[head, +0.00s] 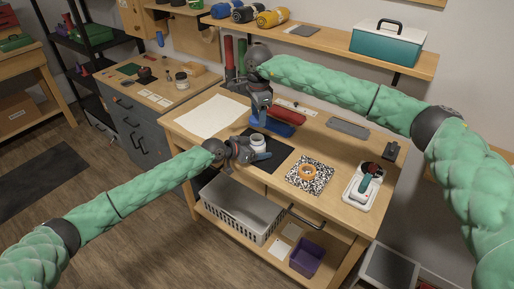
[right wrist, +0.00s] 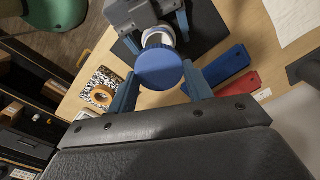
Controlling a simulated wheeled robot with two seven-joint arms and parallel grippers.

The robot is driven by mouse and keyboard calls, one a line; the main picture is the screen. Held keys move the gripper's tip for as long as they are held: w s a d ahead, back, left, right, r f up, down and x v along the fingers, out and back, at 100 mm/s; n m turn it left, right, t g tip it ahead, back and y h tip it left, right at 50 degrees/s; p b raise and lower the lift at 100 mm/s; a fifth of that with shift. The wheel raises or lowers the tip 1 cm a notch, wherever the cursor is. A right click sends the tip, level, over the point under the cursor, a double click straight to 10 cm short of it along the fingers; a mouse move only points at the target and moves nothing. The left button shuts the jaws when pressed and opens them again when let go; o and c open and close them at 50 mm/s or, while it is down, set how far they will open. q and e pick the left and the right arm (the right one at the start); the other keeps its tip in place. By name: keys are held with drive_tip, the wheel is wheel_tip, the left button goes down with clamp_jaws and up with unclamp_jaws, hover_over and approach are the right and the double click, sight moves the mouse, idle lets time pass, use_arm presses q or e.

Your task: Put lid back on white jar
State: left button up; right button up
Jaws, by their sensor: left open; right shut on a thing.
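The white jar (head: 258,141) stands upright on a dark mat on the workbench, its top uncovered in the head view. My right gripper (head: 258,122) points down above the jar. It is shut on the round blue lid (right wrist: 159,69), which sits between its fingers in the right wrist view. The lid is apart from the jar and partly hides it (right wrist: 157,37) in that view. My left gripper (head: 253,151) is open, low at the jar's side, with its fingers around or beside the jar. Whether they touch it I cannot tell.
A blue block (right wrist: 220,66) and a red block (right wrist: 238,85) lie behind the jar. A tape roll (head: 308,171) sits on a speckled pad to the right. A white tray (head: 353,193) stands further right. White paper (head: 211,116) lies at left.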

use_arm(q)
drive_tip(key=c, duration=1.5)
use_arm(e)
hover_over(257, 145)
drive_tip(key=w, duration=0.3)
drive_tip(key=shift+s+d+f, duration=0.1)
drive_tip(key=shift+f, duration=1.15)
drive_tip(key=shift+s+d+f, duration=0.1)
drive_tip(key=shift+f, duration=1.1)
drive_tip(key=shift+f, duration=0.1)
drive_tip(key=shift+f, duration=0.8)
drive_tip(key=shift+f, duration=0.5)
use_arm(q)
clamp_jaws()
use_arm(e)
drive_tip(key=m, duration=0.6)
